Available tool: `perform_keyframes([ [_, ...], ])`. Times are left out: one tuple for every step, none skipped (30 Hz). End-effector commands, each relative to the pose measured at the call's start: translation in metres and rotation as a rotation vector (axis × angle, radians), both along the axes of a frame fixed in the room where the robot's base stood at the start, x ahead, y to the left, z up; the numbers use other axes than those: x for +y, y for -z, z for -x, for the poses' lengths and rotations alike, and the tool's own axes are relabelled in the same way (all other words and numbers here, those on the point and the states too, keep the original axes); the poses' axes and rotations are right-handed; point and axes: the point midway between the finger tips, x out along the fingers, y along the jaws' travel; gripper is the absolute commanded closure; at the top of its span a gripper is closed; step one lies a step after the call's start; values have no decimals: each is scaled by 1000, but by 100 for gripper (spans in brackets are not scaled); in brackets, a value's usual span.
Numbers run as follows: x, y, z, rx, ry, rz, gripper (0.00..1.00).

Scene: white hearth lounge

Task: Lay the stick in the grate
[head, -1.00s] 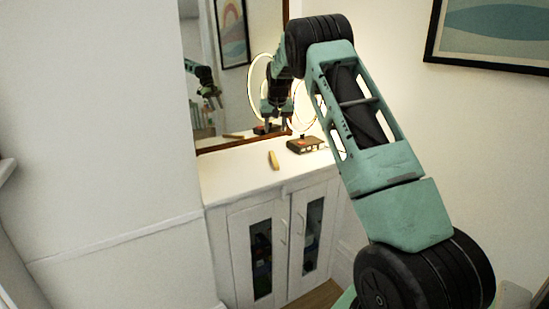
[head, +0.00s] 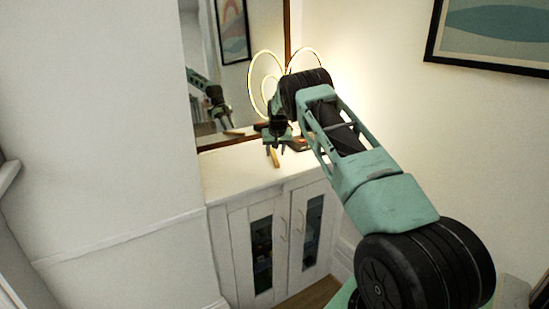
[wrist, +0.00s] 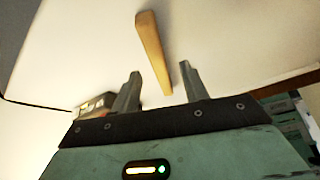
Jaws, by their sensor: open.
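The stick (head: 274,158) is a short tan wooden piece lying on the white cabinet top (head: 232,175), in front of the mirror. In the wrist view the stick (wrist: 153,48) runs from the upper middle down to between my fingertips, with its near end between them. My gripper (wrist: 160,72) is open and holds nothing. In the head view my gripper (head: 276,147) hangs over the cabinet top, just above the stick, and partly covers it. I cannot tell how much height is between them. No grate shows in either view.
A ring-shaped lamp (head: 264,72) glows behind my gripper. A mirror (head: 228,100) stands behind. The cabinet top's left part is clear.

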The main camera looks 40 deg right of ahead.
Motion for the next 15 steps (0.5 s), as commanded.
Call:
perform_keyframes([
  [-4,7,-1,2,0,0,55],
  [-5,10,-2,1,0,0,55],
  [-6,16,-4,2,-1,0,55],
  [-7,18,-5,1,-1,1,55],
  [-7,21,-6,1,-1,1,55],
  [-8,24,-7,1,0,1,55],
  [-8,25,-7,1,0,1,55],
  [-9,26,-8,-1,0,1,55],
  [-9,27,-8,-2,0,1,55],
  [-9,28,-8,-2,0,1,55],
  [-9,28,-8,-2,0,1,55],
  [-9,28,-8,-1,0,1,55],
  [-9,28,-8,-1,0,1,55],
  [-9,28,-8,-1,0,1,55],
  [-9,28,-8,-1,0,1,55],
])
